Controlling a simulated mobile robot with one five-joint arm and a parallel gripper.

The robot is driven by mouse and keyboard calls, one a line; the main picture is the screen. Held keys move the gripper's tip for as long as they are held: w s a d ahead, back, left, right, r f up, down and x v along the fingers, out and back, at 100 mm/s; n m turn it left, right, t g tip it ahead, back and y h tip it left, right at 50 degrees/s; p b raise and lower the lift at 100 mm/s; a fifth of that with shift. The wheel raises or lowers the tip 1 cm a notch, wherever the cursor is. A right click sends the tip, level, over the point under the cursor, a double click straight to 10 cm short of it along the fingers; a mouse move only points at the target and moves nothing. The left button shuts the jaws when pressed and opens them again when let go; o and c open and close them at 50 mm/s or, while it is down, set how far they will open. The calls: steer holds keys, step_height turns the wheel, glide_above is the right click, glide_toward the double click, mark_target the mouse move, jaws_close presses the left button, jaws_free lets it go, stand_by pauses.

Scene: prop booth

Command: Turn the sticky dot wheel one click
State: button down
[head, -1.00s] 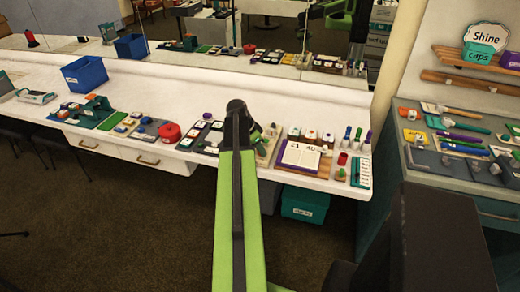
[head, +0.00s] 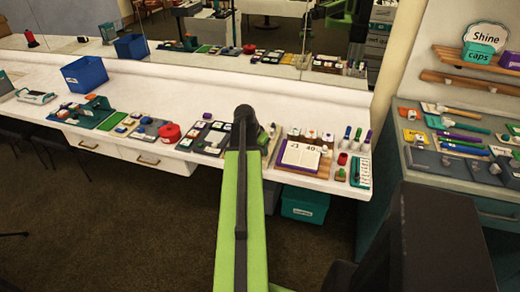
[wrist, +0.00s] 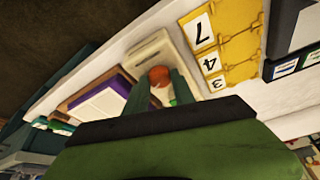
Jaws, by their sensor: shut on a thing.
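A round orange-red piece (wrist: 159,75), which I take to be the sticky dot wheel, shows at the front of a cream holder (wrist: 150,48) in the wrist view. The two teal fingers of my gripper (wrist: 160,82) stand on either side of it, shut on it. A bit of green shows beside the fingers. The lower part of the wheel is hidden by my gripper. In the head view, my arm covers the gripper and the wheel; a cream base (head: 269,148) shows just right of the arm on the counter.
In the wrist view, a yellow board (wrist: 230,40) with number cards lies right of the holder, and a purple-edged calendar (wrist: 97,104) lies left. In the head view, the calendar (head: 300,155) stands close right; a tray of small pieces (head: 208,137) lies left.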

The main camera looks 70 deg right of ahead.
steer(key=n, duration=0.2)
steer(key=n+t, duration=0.1)
steer(key=n, duration=0.1)
steer(key=n+t, duration=0.1)
steer(key=n, duration=0.1)
steer(key=shift+s, duration=0.35)
steer(key=n+t, duration=0.1)
steer(key=n, duration=0.2)
steer(key=n+t+y, duration=0.1)
steer(key=n, duration=0.2)
steer(key=shift+s+d+n, duration=0.15)
steer(key=shift+n, duration=0.15)
steer(key=c, duration=1.1)
jaws_free()
steer(key=shift+t, duration=0.3)
steer(key=shift+o, duration=0.2)
steer(key=p+v, duration=1.6)
steer(key=v, duration=0.1)
steer(key=shift+d+r, duration=0.2)
steer(key=shift+r, duration=0.1)
